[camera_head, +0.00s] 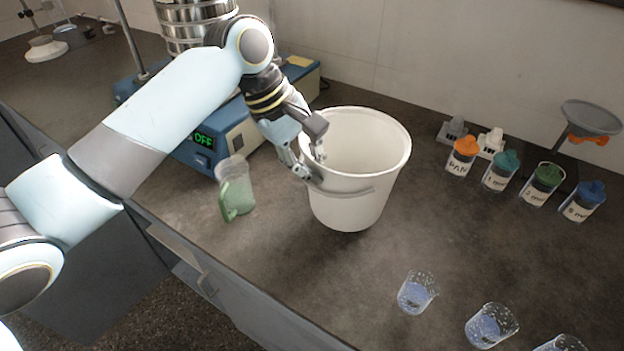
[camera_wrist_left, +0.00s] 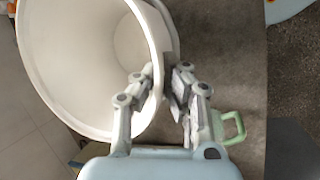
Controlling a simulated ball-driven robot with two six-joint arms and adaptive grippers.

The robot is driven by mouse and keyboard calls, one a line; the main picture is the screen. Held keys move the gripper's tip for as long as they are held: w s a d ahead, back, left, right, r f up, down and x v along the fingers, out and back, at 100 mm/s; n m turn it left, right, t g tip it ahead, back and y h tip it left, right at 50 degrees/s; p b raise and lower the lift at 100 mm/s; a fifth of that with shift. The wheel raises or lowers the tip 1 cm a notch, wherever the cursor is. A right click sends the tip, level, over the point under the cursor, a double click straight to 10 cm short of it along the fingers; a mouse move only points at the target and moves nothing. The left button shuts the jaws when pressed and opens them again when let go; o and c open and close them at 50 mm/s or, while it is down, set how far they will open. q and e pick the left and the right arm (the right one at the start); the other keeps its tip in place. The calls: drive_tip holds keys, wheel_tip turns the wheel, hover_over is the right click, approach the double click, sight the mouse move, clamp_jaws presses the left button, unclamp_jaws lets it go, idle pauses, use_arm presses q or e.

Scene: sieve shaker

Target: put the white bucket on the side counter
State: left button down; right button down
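The white bucket (camera_head: 350,205) is upright and empty on the dark counter (camera_head: 290,260), right of the blue shaker base. My left gripper (camera_head: 309,163) is at the bucket's near-left rim, with one finger inside and one outside. I cannot tell whether the bucket's bottom touches the counter. My right gripper is not in view. I cannot tell a separate side counter apart in these views.
Several lidded jars (camera_head: 500,170) and a scale-like stand (camera_head: 590,120) are at right. Several clear cups (camera_head: 417,292) stand near the front edge.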

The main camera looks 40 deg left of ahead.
use_arm(q)
drive_tip(key=shift+f, duration=2.15)
drive_tip(key=c, duration=1.5)
unclamp_jaws()
drive_tip(key=v, duration=1.2)
drive_tip(key=shift+a, duration=0.1)
